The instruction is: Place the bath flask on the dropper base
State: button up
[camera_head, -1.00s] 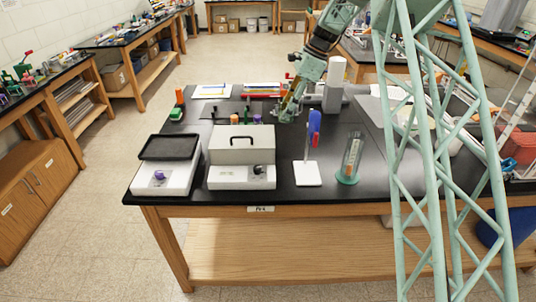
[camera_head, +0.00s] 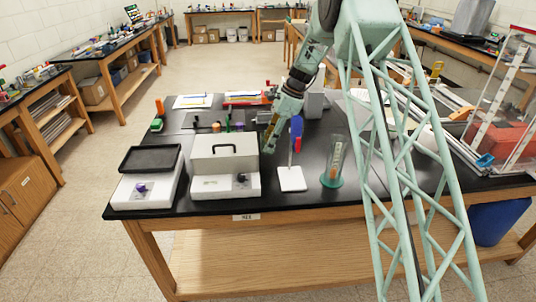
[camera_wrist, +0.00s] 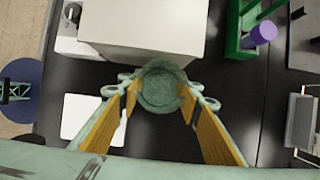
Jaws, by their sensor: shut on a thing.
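My gripper (camera_head: 268,142) is to the right of the closed white box and behind the white base plate. In the wrist view, its fingertips (camera_wrist: 158,90) are shut around a round, mottled grey-green thing (camera_wrist: 160,85), seen end-on. It is probably the bath flask, but its full shape is hidden. The white base plate (camera_head: 291,180) carries an upright with blue and red parts and may be the dropper base; the plate also shows in the wrist view (camera_wrist: 85,118), apart from the held thing. A clear tube on a green round foot (camera_head: 331,181) stands to its right.
The closed white box (camera_head: 224,150) with a black handle stands close beside my gripper. A second white unit (camera_head: 143,190) with a black lid stands further left. A green rack (camera_wrist: 237,28) with a purple part is nearby.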

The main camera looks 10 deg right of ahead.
jog(key=shift+f, duration=0.75)
jog(key=shift+f, duration=1.9)
jog(key=shift+f, duration=0.15)
jog(key=o, duration=0.9)
jog(key=shift+p+v, duration=0.4)
jog(key=shift+v, duration=5.75)
jog(key=shift+a, duration=0.1)
